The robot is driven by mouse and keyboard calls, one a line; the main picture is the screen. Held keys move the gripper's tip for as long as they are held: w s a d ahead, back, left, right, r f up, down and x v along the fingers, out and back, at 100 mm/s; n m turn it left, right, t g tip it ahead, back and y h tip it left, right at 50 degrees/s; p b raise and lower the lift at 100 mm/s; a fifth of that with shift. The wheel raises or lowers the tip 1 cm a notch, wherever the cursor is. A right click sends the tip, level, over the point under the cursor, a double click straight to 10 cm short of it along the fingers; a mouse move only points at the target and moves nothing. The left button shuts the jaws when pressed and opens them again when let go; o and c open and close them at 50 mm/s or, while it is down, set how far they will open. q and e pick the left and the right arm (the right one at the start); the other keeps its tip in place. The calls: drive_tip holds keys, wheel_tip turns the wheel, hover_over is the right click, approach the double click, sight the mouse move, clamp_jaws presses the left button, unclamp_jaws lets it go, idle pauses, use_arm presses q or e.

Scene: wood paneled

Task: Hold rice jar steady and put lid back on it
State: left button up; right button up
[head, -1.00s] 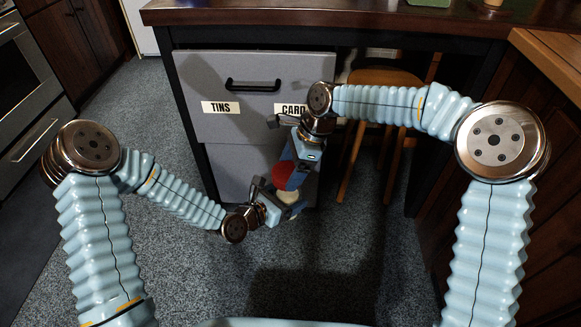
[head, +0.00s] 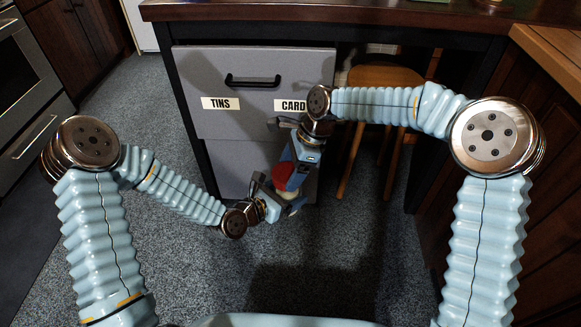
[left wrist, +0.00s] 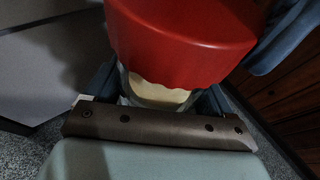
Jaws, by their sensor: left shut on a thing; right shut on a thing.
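The red lid (head: 284,172) is held by my right gripper (head: 290,168), which is shut on it and comes from above. The rice jar (head: 284,193) is just below the lid, held in my left gripper (head: 279,200), which is shut on it from the left. In the left wrist view the lid (left wrist: 182,40) is large and covers the jar's top. Only a cream-coloured strip of the jar (left wrist: 158,92) shows below the lid, between my left fingers. Whether the lid touches the rim or is seated on it, I cannot tell.
A grey drawer unit (head: 250,120) labelled TINS and CARD stands behind the grippers under a dark worktop (head: 330,14). A wooden stool (head: 375,76) is beside it, to the right. The carpet (head: 330,280) in front is clear.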

drive_tip(key=shift+f, duration=0.35)
use_arm(q)
clamp_jaws()
use_arm(e)
drive_tip(key=m+t, duration=0.1)
drive_tip(key=m, duration=0.1)
drive_tip(key=m+t, duration=0.1)
drive_tip(key=m, duration=0.2)
drive_tip(key=shift+s+a, duration=0.2)
drive_tip(key=shift+s, duration=0.2)
drive_tip(key=m+t, duration=0.1)
drive_tip(key=m, duration=0.2)
drive_tip(key=shift+s+a, duration=0.1)
drive_tip(key=m+t+h, duration=0.1)
drive_tip(key=m, duration=0.3)
drive_tip(key=shift+f, duration=0.15)
use_arm(q)
drive_tip(key=shift+r, duration=0.1)
use_arm(e)
drive_tip(key=m, duration=0.1)
drive_tip(key=m+t+h, duration=0.1)
drive_tip(key=m, duration=0.1)
drive_tip(key=shift+s+f, duration=0.15)
drive_tip(key=shift+f, duration=0.1)
use_arm(q)
drive_tip(key=shift+d, duration=0.1)
use_arm(e)
drive_tip(key=shift+r+m+h, duration=0.3)
drive_tip(key=shift+m, duration=0.4)
